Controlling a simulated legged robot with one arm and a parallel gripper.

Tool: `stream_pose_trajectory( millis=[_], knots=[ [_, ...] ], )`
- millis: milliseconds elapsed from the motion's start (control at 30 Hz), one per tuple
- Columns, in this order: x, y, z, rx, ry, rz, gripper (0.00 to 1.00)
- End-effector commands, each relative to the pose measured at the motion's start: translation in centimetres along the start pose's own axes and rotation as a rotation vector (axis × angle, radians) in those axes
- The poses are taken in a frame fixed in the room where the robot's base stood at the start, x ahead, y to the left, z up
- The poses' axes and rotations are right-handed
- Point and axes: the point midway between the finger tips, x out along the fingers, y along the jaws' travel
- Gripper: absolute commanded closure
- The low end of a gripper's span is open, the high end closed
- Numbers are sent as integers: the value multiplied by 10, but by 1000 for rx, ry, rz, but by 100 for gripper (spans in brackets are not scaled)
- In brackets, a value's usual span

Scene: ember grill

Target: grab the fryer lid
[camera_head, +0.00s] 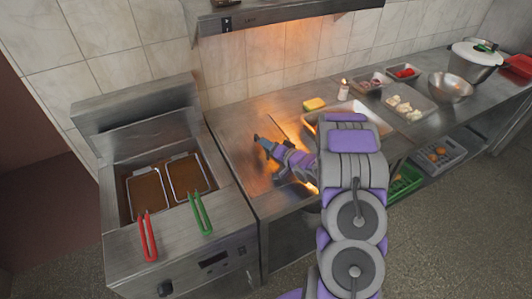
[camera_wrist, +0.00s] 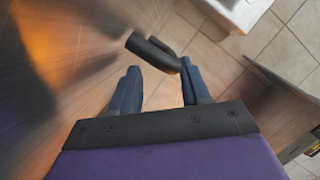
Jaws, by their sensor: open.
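My gripper (camera_head: 263,147) is low over the steel counter just right of the fryer (camera_head: 228,228). In the wrist view my gripper (camera_wrist: 159,70) is open, its two dark blue fingers apart. A black curved handle (camera_wrist: 152,48) lies just beyond and between the fingertips, over brushed steel. I cannot tell if the fingers touch it. It looks like the handle of a flat steel lid, but the lid's outline is not clear. The fryer's oil well is uncovered and holds two wire baskets, with a red handle (camera_head: 148,237) and a green handle (camera_head: 201,213).
A steel hood (camera_head: 280,14) hangs above the glowing grill area. A yellow sponge (camera_head: 314,104), a white bottle (camera_head: 343,90) and food trays (camera_head: 408,103) stand to the right. Floor is free in front.

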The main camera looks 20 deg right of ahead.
Motion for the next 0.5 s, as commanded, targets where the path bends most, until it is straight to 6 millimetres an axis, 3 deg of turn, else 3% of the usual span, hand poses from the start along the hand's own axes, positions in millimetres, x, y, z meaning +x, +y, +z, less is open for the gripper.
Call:
stream_pose_trajectory(
  millis=[267, 500],
  knots=[
    [7, -6, 5, -5, -5, 4, 56],
    [5, -1, 1, 0, -1, 3, 79]
  ],
)
